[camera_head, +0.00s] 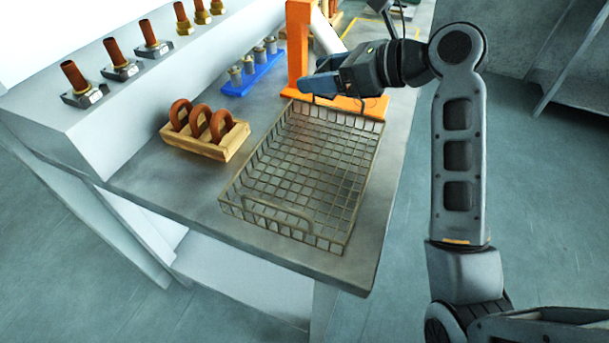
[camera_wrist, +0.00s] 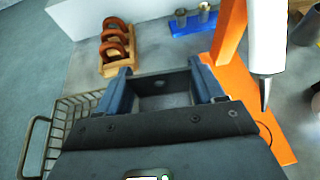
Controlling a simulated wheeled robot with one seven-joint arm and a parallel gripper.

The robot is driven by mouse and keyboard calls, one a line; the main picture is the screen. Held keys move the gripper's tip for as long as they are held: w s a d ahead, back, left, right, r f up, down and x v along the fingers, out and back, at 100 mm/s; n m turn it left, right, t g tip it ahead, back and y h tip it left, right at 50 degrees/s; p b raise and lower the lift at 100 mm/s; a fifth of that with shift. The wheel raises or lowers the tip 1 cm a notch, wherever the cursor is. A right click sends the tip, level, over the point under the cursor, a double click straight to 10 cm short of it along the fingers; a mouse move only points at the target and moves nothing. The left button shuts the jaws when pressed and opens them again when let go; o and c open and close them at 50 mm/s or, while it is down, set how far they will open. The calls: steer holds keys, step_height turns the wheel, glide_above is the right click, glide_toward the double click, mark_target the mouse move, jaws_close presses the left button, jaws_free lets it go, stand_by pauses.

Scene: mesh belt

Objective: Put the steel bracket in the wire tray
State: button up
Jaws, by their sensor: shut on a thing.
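The wire tray (camera_head: 300,185) is a shallow mesh basket on the near end of the grey bench in the head view, and it looks empty. Part of it shows at the left of the wrist view (camera_wrist: 66,125). My gripper (camera_head: 312,84) is beyond the tray's far end in the head view, by the orange stand. In the wrist view, my gripper (camera_wrist: 165,80) is shut on a grey plate with a hole, which looks like the steel bracket (camera_wrist: 166,96). Its lower part is hidden by the gripper body, and I cannot make it out in the head view.
A wooden rack (camera_head: 205,145) with brown rings stands left of the tray. A blue rack (camera_head: 252,75) with grey cylinders lies farther back. The orange stand (camera_head: 298,50) rises beside my gripper. Several brown-handled parts line the raised ledge (camera_head: 110,90).

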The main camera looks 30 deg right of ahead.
steer(key=shift+s+d+r+n+y+b, duration=0.15)
steer(key=shift+d+r+n+y+b, duration=0.3)
steer(key=shift+d+b, duration=0.25)
steer(key=shift+s+a+g, duration=0.1)
steer(key=shift+s+g, duration=0.05)
steer(key=shift+g, duration=0.15)
steer(key=b, duration=0.1)
glide_toward(264, 150)
steer(key=w+a+r, duration=0.2)
steer(key=w, duration=0.1)
steer(key=shift+w+a+r, duration=0.2)
steer(key=shift+w+a, duration=0.05)
steer(key=shift+f+b, duration=0.55)
steer(key=shift+f, duration=1.45)
steer(key=o, duration=1.1)
steer(key=shift+f, duration=0.1)
